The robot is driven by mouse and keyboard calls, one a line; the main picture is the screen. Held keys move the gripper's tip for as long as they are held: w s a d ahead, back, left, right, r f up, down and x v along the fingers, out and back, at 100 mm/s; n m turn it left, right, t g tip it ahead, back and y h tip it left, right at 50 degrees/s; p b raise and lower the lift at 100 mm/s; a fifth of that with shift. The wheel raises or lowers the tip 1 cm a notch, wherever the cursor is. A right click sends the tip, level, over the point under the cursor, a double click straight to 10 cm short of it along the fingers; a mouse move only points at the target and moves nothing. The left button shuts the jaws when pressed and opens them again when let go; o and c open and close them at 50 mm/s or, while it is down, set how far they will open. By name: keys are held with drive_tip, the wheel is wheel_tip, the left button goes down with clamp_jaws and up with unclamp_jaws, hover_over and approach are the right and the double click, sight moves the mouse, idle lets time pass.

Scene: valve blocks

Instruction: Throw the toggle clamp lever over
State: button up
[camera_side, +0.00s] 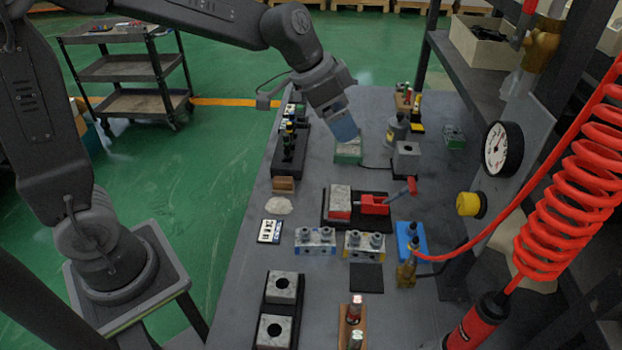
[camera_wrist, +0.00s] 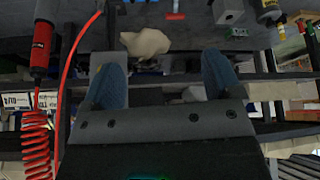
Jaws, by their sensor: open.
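The toggle clamp (camera_side: 374,205) is red and sits on a black base plate in the middle of the bench, beside a grey block (camera_side: 340,198) with red at its foot. Its lever (camera_side: 402,192) slants up and to the right, ending in a red grip (camera_side: 412,186). My gripper (camera_side: 344,130) is well above the bench, behind the clamp and apart from it, near a green-based block (camera_side: 348,151). In the wrist view my gripper (camera_wrist: 165,80) shows two blue fingers spread wide with nothing held. I cannot make out the clamp there.
Two valve blocks (camera_side: 315,240) stand in front of the clamp. A blue fixture (camera_side: 410,240) is at its front right. A gauge (camera_side: 502,148), yellow button (camera_side: 470,204) and red coiled hose (camera_side: 570,190) stand at the right. A pale cloth (camera_side: 278,205) lies left.

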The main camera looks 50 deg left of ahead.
drive_tip(key=s+a+r+n, duration=0.1)
drive_tip(key=s, duration=0.4)
drive_tip(key=s+a+r+n+y, duration=0.1)
drive_tip(key=s+r, duration=0.1)
drive_tip(key=s, duration=0.4)
drive_tip(key=shift+a+n+t, duration=0.25)
drive_tip(key=shift+n+t, duration=0.05)
drive_tip(key=shift+n, duration=0.1)
drive_tip(key=shift+o, duration=0.4)
drive_tip(key=s+a+f+n+y, duration=0.1)
drive_tip(key=s+a+n+y, duration=0.1)
drive_tip(key=s, duration=0.7)
drive_tip(key=shift+s+a+f+n, duration=0.35)
drive_tip(key=shift+a+n, duration=0.05)
drive_tip(key=shift+n, duration=0.2)
drive_tip(key=shift+o, duration=0.3)
drive_tip(key=shift+s+a+f, duration=0.1)
drive_tip(key=shift+s, duration=0.1)
drive_tip(key=m+g+h, duration=0.2)
drive_tip(key=m+h, duration=0.1)
drive_tip(key=m, duration=0.6)
hover_over(407, 188)
drive_tip(key=s+a, duration=0.3)
wheel_tip(407, 188, down, 12)
drive_tip(key=x, duration=1.3)
drive_tip(key=shift+f, duration=0.4)
drive_tip(key=shift+c, duration=0.3)
